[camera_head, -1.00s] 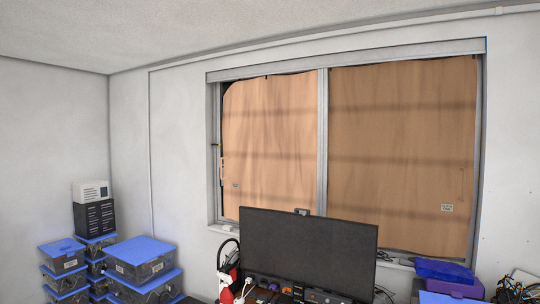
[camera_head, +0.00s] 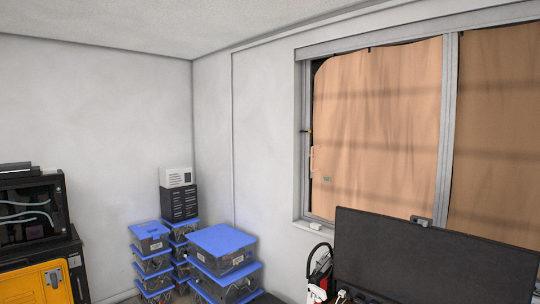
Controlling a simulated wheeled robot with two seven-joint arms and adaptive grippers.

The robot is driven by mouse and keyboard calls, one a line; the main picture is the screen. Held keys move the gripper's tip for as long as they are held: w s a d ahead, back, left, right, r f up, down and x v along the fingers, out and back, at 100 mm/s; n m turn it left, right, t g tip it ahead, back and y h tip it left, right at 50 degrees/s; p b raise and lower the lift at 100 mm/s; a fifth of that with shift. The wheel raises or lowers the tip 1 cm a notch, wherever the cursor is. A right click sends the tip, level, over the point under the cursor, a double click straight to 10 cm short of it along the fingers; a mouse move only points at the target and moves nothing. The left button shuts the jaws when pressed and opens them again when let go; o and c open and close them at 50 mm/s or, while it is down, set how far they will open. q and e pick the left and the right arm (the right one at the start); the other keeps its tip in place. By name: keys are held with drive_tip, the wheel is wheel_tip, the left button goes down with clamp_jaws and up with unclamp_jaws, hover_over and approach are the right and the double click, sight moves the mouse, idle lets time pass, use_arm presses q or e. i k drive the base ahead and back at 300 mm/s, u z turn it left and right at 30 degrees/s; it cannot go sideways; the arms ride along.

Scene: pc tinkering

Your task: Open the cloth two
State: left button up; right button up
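Two tan cloth panels cover the window at the right of the head view. The left cloth (camera_head: 375,130) hangs in the left window frame, with a small handle on its left edge and a small label low down. The right cloth (camera_head: 495,140) is darker and runs out of the picture on the right. Both cover their panes. I cannot tell which one is cloth two. Neither of my grippers shows in this view.
A black monitor (camera_head: 435,255) stands in front of the window. Stacked blue-lidded bins (camera_head: 222,241) stand in the corner, with a white box (camera_head: 176,177) on a black one behind. A yellow cabinet (camera_head: 35,285) and a black machine (camera_head: 30,215) are at the left.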

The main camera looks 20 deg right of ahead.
sight(377, 110)
drive_tip(key=u, duration=0.05)
drive_tip(key=i, duration=2.15)
drive_tip(key=z, duration=0.35)
